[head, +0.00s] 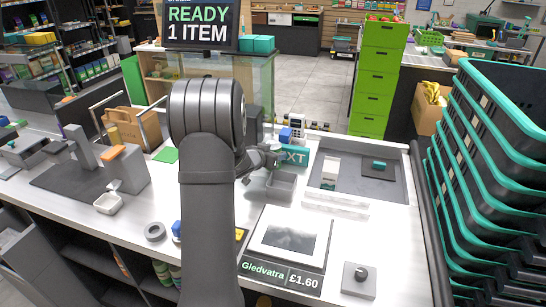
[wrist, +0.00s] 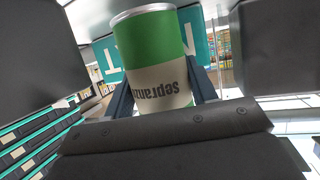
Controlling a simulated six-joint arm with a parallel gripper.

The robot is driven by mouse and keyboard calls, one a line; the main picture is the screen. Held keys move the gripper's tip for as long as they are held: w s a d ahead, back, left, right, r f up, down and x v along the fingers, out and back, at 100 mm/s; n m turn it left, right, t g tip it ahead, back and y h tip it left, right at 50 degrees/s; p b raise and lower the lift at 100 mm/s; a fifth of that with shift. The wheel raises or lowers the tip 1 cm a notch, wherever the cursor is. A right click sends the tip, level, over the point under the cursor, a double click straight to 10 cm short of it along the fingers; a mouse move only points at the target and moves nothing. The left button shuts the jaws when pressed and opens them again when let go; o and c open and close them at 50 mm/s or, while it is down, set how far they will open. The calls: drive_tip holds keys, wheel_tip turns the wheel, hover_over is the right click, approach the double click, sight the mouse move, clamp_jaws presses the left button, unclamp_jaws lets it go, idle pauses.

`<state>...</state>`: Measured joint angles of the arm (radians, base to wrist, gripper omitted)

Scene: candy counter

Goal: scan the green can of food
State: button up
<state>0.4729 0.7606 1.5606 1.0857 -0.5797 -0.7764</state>
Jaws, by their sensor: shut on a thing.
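The green can of food (wrist: 158,60) has a green band, a cream band with upside-down dark lettering and a silver rim at the top of the wrist view. My gripper (head: 270,158) is shut on it, with a dark finger on each side of the can in the wrist view. In the head view my gripper is by the teal sign reading "XT" (head: 295,156), and I cannot make out the can there. The scanner plate (head: 289,256) with a dark glass window lies flat on the counter, nearer than my gripper. The display (head: 201,25) reads "READY 1 ITEM".
A grey recessed tray (head: 395,188) at right holds a pale carton (head: 329,172) and a small green item (head: 379,165). A label reads "Gledvatra £1.60" (head: 280,277). Stacked baskets (head: 480,170) stand tall at far right. A button box (head: 359,280) sits right of the scanner.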

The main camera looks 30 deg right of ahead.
sight(279, 144)
drive_tip(key=r, duration=0.3)
drive_tip(key=s+r, duration=0.1)
drive_tip(key=shift+s+d+r, duration=0.1)
drive_tip(key=shift+d+r, duration=0.05)
drive_tip(key=shift+d, duration=0.2)
drive_tip(key=s+d+r, duration=0.4)
drive_tip(key=s+r, duration=0.2)
drive_tip(key=s, duration=0.5)
drive_tip(key=s+a+f, duration=0.1)
drive_tip(key=s+a, duration=0.2)
drive_tip(key=s, duration=0.3)
drive_tip(key=s+a+f, duration=0.1)
drive_tip(key=s+a, duration=0.3)
drive_tip(key=s, duration=0.3)
drive_tip(key=s+a+f+n+t, duration=0.1)
drive_tip(key=s+a, duration=0.3)
drive_tip(key=s, duration=0.3)
drive_tip(key=shift+f, duration=0.15)
drive_tip(key=shift+f+y, duration=0.1)
drive_tip(key=shift+y, duration=0.2)
